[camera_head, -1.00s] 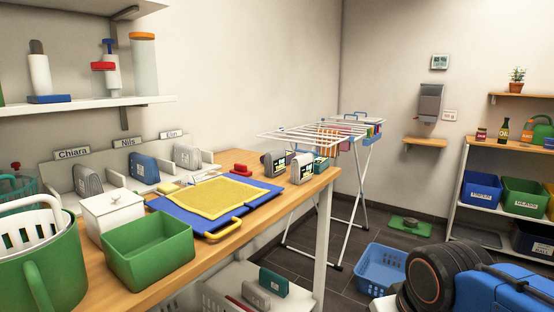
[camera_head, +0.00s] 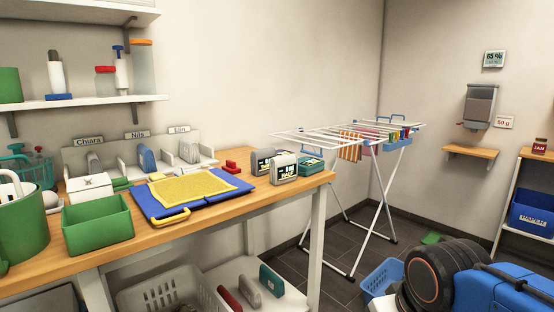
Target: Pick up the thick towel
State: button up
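I cannot tell for sure which cloth is the thick towel. A yellow textured cloth (camera_head: 192,186) lies flat on a blue board (camera_head: 233,183) with a yellow handle, on the wooden worktop. A small orange striped cloth (camera_head: 350,147) hangs on the white drying rack (camera_head: 300,137), with other small coloured pieces at its right end. Folded grey and blue pieces (camera_head: 147,160) stand in the name-labelled compartments at the back of the worktop. My gripper is not in view; black and blue parts of my arm fill the lower right.
A green box (camera_head: 97,226), a white lidded box (camera_head: 90,188) and a green basket (camera_head: 22,228) crowd the worktop's left end (camera_head: 60,263). Two display devices (camera_head: 284,169) stand near its right end. A blue basket (camera_head: 381,280) sits on the floor. Dark floor shows below the rack.

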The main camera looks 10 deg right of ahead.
aim_at(283, 169)
jog(key=i, duration=1)
